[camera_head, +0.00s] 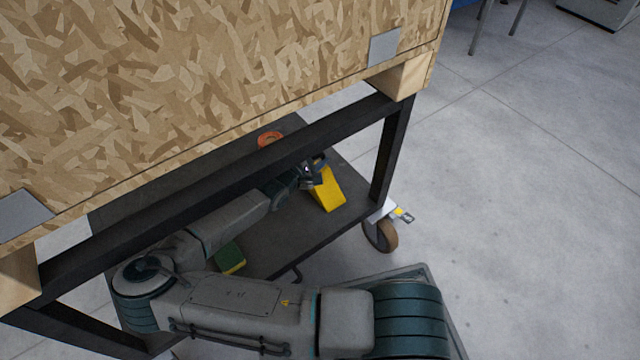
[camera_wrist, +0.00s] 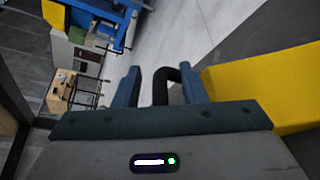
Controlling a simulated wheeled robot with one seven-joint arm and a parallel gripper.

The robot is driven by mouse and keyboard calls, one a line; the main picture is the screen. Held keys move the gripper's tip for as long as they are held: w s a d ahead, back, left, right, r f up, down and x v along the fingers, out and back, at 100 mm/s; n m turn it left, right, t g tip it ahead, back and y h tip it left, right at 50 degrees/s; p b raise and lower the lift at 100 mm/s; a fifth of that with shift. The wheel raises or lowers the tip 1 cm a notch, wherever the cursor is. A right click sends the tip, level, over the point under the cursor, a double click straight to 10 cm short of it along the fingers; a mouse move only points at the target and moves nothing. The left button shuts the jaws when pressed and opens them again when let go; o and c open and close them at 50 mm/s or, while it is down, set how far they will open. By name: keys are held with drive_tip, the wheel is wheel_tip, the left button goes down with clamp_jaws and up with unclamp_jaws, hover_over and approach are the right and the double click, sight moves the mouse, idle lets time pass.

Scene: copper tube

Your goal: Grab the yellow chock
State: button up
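The yellow chock (camera_head: 328,192) lies on the dark lower shelf of the trolley, near its right end. In the wrist view the chock (camera_wrist: 262,88) fills the right side, close beside my right-hand finger. My gripper (camera_head: 314,170) is at the chock's upper end in the head view, partly hidden. In the wrist view my gripper (camera_wrist: 159,80) has its two blue fingers apart. A black curved piece (camera_wrist: 168,84) shows between the fingers, nearer the right one. I cannot tell whether it is joined to the chock or touching a finger.
My arm reaches under the trolley's black frame bar (camera_head: 240,160), below a large chipboard crate (camera_head: 200,70). An orange ring (camera_head: 270,139) and a green-yellow block (camera_head: 230,259) lie on the shelf (camera_head: 290,235). A caster (camera_head: 382,234) stands at the right corner.

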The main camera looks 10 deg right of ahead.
clamp_jaws()
drive_tip(key=shift+r, duration=0.1)
drive_tip(key=shift+r, duration=0.1)
